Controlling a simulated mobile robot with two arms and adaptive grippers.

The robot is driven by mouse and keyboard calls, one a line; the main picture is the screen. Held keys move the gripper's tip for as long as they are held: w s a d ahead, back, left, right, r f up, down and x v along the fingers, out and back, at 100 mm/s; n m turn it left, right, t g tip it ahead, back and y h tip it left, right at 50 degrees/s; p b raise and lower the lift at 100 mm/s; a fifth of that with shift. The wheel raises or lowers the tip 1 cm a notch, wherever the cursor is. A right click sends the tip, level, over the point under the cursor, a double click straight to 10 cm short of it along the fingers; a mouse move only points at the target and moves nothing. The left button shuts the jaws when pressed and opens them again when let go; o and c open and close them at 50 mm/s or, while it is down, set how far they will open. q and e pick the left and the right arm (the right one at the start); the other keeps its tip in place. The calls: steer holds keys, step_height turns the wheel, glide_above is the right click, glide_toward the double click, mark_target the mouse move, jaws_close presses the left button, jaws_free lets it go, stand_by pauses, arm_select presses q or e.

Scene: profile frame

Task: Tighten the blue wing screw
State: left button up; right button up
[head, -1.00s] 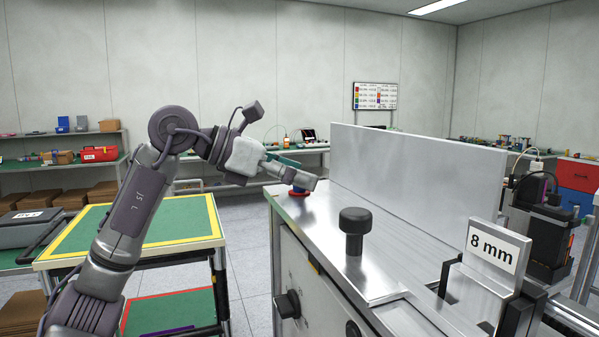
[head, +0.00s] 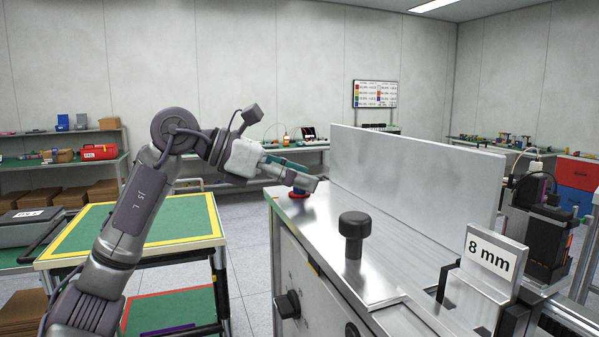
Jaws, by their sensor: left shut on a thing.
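The blue wing screw (head: 301,190) sits at the far left corner of the metal machine top, above a red round base (head: 288,196). It is small and mostly hidden behind my left gripper. My left gripper (head: 308,184) comes in from the left, tilted down, and is shut on the blue wing screw. The angle of the wings cannot be made out. My right gripper is out of the picture.
A tall metal fence (head: 415,175) stands right of the screw on the machine top. A black knob (head: 354,226) rises nearer to me, with an "8 mm" block (head: 492,256) at the right. A green-topped cart (head: 175,222) stands left of the machine.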

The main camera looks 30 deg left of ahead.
arm_select(q)
steer(key=m+g+h+p, duration=0.1)
steer(key=m+g+p, duration=0.2)
steer(key=p, duration=0.1)
steer(key=m+g+h+p, duration=0.1)
steer(key=m+g+p, duration=0.2)
steer(key=g+p, duration=0.1)
steer(key=r+m+g+p, duration=0.1)
steer(key=m+g+p, duration=0.3)
steer(key=p, duration=0.2)
steer(key=shift+h, duration=0.4)
steer(key=shift+f+m+g+p, duration=0.25)
steer(key=shift+m+g+p, duration=0.35)
steer(key=shift+p, duration=0.4)
steer(key=shift+f, duration=0.1)
steer(key=shift+g+y, duration=0.3)
steer(key=o, duration=1.2)
steer(key=shift+f, duration=0.1)
steer(key=shift+c, duration=0.2)
step_height(320, 180, up, 10)
